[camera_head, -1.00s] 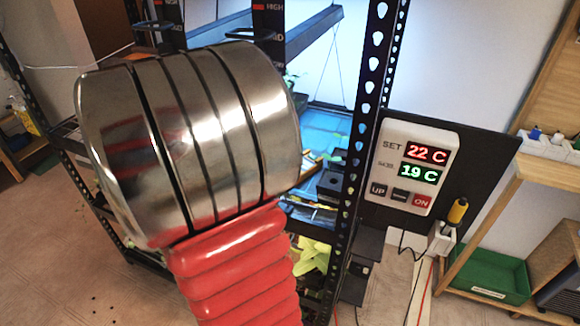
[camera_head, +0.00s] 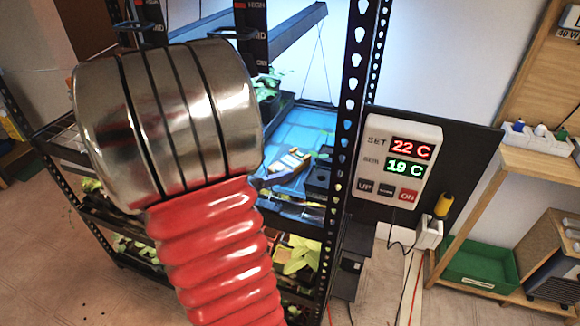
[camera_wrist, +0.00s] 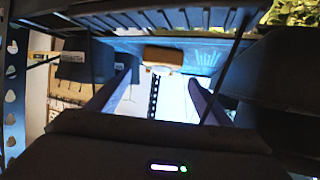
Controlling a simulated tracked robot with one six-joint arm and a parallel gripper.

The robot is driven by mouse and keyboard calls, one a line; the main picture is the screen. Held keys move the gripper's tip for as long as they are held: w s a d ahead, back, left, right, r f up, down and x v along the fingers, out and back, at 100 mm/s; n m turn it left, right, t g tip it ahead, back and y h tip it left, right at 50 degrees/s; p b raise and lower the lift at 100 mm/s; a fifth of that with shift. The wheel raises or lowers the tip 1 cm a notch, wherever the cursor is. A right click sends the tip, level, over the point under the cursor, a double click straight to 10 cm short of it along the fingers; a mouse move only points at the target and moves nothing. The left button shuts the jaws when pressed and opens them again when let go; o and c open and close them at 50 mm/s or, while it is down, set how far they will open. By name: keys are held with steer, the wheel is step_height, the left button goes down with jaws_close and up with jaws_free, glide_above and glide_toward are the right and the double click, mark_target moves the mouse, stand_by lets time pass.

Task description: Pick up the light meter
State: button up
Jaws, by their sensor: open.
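A yellow and grey handheld device (camera_head: 287,165), which looks like the light meter, lies on the blue-lit shelf of the black rack in the head view, just right of my arm. In the wrist view, its orange-yellow body (camera_wrist: 163,56) seems to show ahead, between and beyond my fingertips. My gripper (camera_wrist: 160,78) is open, with one finger on each side and nothing visible between them. I cannot tell the exact gap to the device.
Black slotted rack posts (camera_head: 350,120) stand close to the device. A dark box (camera_head: 318,180) is right of it, and seedlings (camera_head: 268,85) stand behind. A controller (camera_head: 397,160) hangs on the rack's right side. Shelf bars cross the top of the wrist view.

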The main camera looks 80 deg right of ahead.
mark_target(289, 162)
steer(key=shift+x, duration=1.8)
steer(key=shift+x, duration=2.6)
steer(key=c, duration=1.4)
step_height(289, 162, up, 10)
steer(key=shift+r, duration=0.1)
